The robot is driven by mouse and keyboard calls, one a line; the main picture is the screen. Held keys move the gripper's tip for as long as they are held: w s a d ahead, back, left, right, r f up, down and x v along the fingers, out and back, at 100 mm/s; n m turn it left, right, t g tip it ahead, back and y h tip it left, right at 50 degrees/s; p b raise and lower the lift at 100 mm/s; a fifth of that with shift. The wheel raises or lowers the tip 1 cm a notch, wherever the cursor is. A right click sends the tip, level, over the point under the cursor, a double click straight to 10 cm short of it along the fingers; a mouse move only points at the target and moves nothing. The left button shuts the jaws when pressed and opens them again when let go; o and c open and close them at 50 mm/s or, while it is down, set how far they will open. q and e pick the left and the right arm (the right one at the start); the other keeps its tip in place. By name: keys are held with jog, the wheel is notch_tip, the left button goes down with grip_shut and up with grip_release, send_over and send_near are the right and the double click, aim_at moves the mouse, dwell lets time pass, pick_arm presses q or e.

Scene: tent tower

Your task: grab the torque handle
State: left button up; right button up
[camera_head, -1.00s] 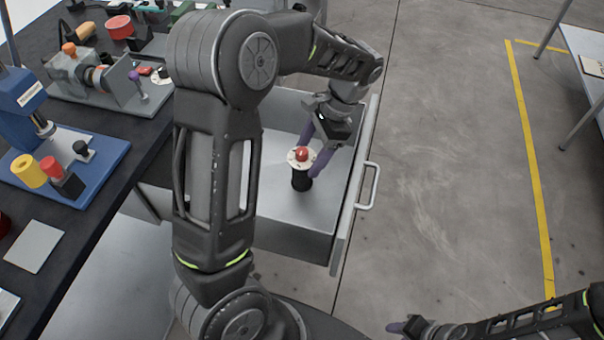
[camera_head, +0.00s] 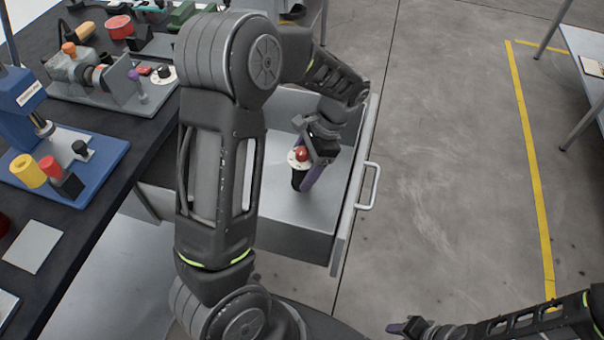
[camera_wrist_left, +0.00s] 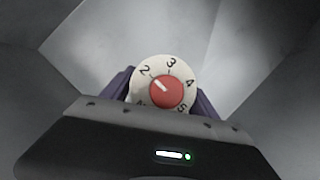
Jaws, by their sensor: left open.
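The torque handle (camera_head: 299,158) stands upright in the open drawer. It has a white numbered dial, a red centre knob and a dark body. In the left wrist view its dial (camera_wrist_left: 148,76) faces the camera, with the red knob in the middle. My left gripper (camera_head: 306,181) is low over it, its purple fingers open on either side of the handle; in the wrist view one finger shows at each side of the dial. Whether the fingers touch the body is hidden. My right gripper (camera_head: 398,328) is at the bottom right, away from the drawer; its jaw state is unclear.
The grey drawer (camera_head: 285,238) has walls around the handle and a front bar handle (camera_head: 369,186). The dark workbench (camera_head: 120,185) at left carries a blue press (camera_head: 25,100) and several tools. Open floor lies to the right.

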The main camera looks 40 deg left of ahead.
pick_arm(q)
grip_shut()
dwell(0.8)
